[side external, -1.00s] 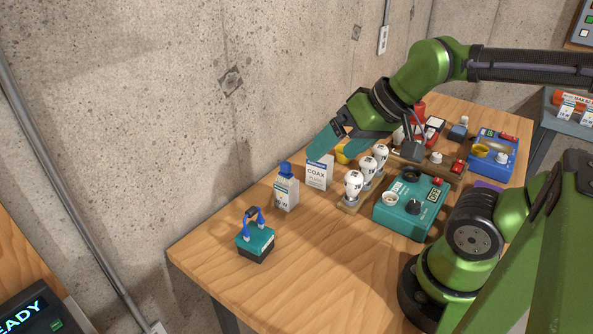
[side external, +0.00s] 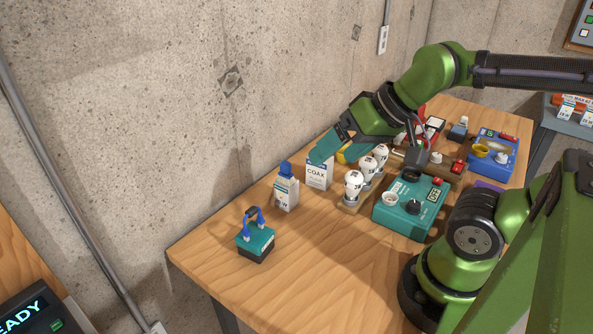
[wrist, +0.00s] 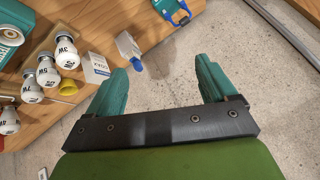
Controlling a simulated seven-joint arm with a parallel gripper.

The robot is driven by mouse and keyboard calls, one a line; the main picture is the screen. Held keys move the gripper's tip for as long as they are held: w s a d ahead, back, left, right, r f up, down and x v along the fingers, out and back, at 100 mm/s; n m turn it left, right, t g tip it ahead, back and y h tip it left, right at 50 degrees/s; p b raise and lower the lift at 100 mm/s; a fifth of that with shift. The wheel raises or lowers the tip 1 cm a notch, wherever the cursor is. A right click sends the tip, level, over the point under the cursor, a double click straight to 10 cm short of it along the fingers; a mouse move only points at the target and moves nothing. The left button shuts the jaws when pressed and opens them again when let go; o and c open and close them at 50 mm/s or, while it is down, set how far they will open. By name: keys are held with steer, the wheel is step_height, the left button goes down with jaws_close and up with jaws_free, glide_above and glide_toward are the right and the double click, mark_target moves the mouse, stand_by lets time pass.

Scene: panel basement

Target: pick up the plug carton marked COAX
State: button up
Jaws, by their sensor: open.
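The plug carton marked COAX (side external: 317,177) stands upright on the wooden bench near the wall, white with a dark top band. It also shows in the wrist view (wrist: 97,67), left of my fingers. My gripper (side external: 330,149) is open, with teal fingers, and appears just above and behind the carton in the side view; one finger overlaps the carton's top edge there. I cannot tell whether they touch. In the wrist view my gripper (wrist: 160,72) has nothing between its fingers, and the carton lies outside them.
A teal-and-black block with a blue handle (side external: 255,243) stands front left. The front bench is clear.

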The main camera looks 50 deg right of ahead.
steer(key=shift+c, duration=0.2)
steer(key=n+g+h, duration=0.2)
steer(key=n+g, duration=0.1)
steer(key=g, duration=0.4)
glide_above(320, 169)
step_height(320, 169, down, 7)
steer(key=w+d+n, duration=0.1)
steer(key=d+n, duration=0.1)
steer(key=f, duration=1.5)
steer(key=shift+w+f, duration=0.2)
steer(key=shift+f, duration=0.1)
steer(key=c, duration=1.1)
